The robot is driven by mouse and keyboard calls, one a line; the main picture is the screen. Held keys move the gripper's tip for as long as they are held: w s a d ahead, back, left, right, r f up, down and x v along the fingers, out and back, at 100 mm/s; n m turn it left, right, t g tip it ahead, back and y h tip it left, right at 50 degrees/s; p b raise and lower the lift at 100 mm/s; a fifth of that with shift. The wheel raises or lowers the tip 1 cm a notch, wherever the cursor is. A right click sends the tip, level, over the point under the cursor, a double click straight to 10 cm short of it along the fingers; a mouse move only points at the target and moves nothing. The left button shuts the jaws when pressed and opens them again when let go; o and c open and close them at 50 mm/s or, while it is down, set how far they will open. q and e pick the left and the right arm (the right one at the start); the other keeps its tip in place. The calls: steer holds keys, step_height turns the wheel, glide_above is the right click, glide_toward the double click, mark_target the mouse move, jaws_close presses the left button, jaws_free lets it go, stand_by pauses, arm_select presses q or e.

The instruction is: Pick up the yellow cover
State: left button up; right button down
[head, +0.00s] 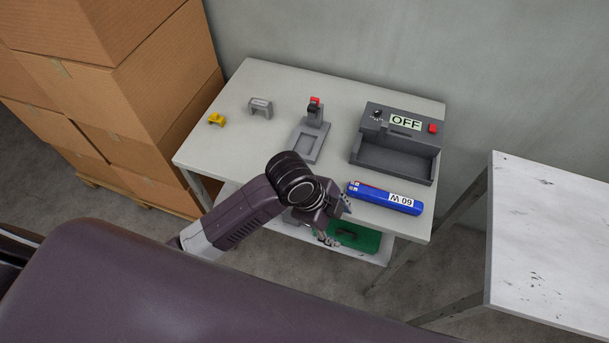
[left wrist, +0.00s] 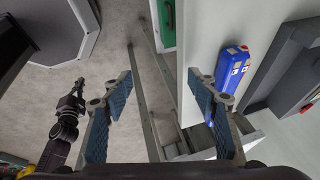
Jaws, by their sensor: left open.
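The yellow cover (head: 216,119) is a small piece lying near the left edge of the grey table (head: 270,85). My left gripper (head: 333,212) is at the table's front edge, right of and nearer than the cover, well apart from it. In the left wrist view its two blue-padded fingers (left wrist: 160,80) are spread with nothing between them. The yellow cover cannot be made out there. A dark gripper, seemingly my right one (left wrist: 73,100), shows small at the left of that view; its jaws are unclear.
A green case (head: 355,236) lies on the lower shelf. Cardboard boxes (head: 150,90) stand left; a white table (head: 550,240) stands right.

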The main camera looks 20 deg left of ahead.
arm_select(q)
steer(key=w+m, duration=0.1)
steer(key=m, duration=0.2)
steer(key=w+a+r+m+y, duration=0.1)
steer(key=w+m, duration=0.1)
steer(key=m, duration=0.1)
steer(key=w+r+m+g, duration=0.1)
steer(key=m, duration=0.1)
steer(key=shift+w+a+m, duration=0.25)
steer(key=shift+w+m, duration=0.15)
steer(key=w+a+r+m+y, duration=0.1)
steer(key=w+a+r+m, duration=0.1)
steer(key=a, duration=0.1)
steer(key=w+a+r+m+y, duration=0.1)
steer(key=w+a+m, duration=0.1)
steer(key=a+m, duration=0.1)
steer(key=w+a+r+m+g+y, duration=0.1)
steer(key=w+a+r+m, duration=0.1)
steer(key=w+a, duration=0.1)
steer(key=shift+a+r+m, duration=0.35)
steer(key=shift+a+m, duration=0.05)
steer(key=shift+a, duration=0.4)
steer(key=f+p, duration=0.2)
steer(key=f, duration=0.4)
steer(key=shift+s+f, duration=0.15)
steer(key=shift+s, duration=0.05)
steer(key=shift+f, duration=0.65)
steer(key=shift+c, duration=0.7)
steer(key=c, duration=0.8)
